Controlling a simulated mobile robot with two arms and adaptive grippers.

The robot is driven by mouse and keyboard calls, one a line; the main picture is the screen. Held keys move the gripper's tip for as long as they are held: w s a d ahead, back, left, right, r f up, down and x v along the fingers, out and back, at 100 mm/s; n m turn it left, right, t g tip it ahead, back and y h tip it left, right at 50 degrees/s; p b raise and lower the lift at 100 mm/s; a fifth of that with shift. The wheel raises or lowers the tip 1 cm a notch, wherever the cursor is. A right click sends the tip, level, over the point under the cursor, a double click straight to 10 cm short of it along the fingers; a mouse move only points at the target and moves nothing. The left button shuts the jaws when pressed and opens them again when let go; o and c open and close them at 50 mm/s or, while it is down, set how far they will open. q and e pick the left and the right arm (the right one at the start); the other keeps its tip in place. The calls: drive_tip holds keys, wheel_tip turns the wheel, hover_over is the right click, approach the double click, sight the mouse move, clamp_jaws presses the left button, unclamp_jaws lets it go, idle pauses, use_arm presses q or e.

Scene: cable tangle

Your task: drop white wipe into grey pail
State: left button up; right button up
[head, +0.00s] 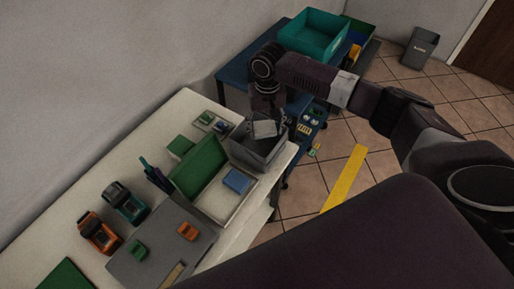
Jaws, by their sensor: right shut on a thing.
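The grey pail (258,156) is an open box at the right end of the white table. My right gripper (265,117) points down over the pail's opening, at its far side. It is shut on the white wipe (264,129), a small pale piece that hangs at the fingertips. I cannot tell whether the wipe is just above the rim or slightly inside it. My left gripper is not in view.
On the white table (70,238) are a green-lidded box (199,166), a blue block (237,181), an orange tool (98,232) and a teal tool (125,202). A blue cart (234,76) with a teal bin (314,36) stands behind. A dark grey bin (419,48) stands by the wall.

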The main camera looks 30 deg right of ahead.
drive_tip(key=shift+f, duration=0.15)
drive_tip(key=o, duration=1.1)
wheel_tip(320, 180, up, 12)
idle(0.3)
